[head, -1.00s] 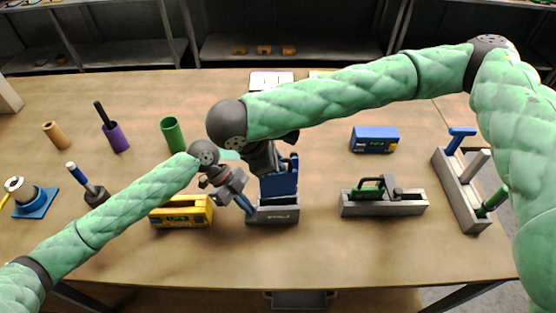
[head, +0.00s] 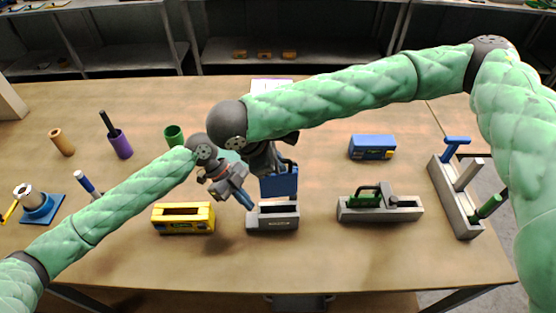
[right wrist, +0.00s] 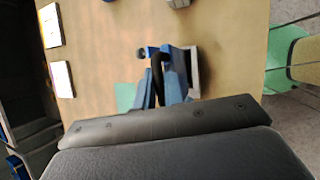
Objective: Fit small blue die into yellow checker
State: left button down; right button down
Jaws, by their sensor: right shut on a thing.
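The blue die (head: 281,185) is a flat upright block with a loop handle. My right gripper (head: 280,168) is shut on its handle and holds it just above the grey holder (head: 272,224), whose dark slot shows below. My left gripper (head: 246,199) points down at the holder's left end, its blue fingertips close together. Whether they are parted or touch the holder cannot be told. The yellow checker (head: 183,220) stands left of the holder, with an empty-looking dark slot on top. In the right wrist view, the fingers and handle overlap near the holder (right wrist: 195,68).
A blue box (head: 373,148) stands at the right, behind a grey holder (head: 408,213) with a green die (head: 365,199). A grey rack (head: 460,210) stands further right. Purple (head: 121,145) and green (head: 173,135) cups stand at the left. The front table strip is clear.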

aim_at(184, 217)
jog(key=k, duration=1.5)
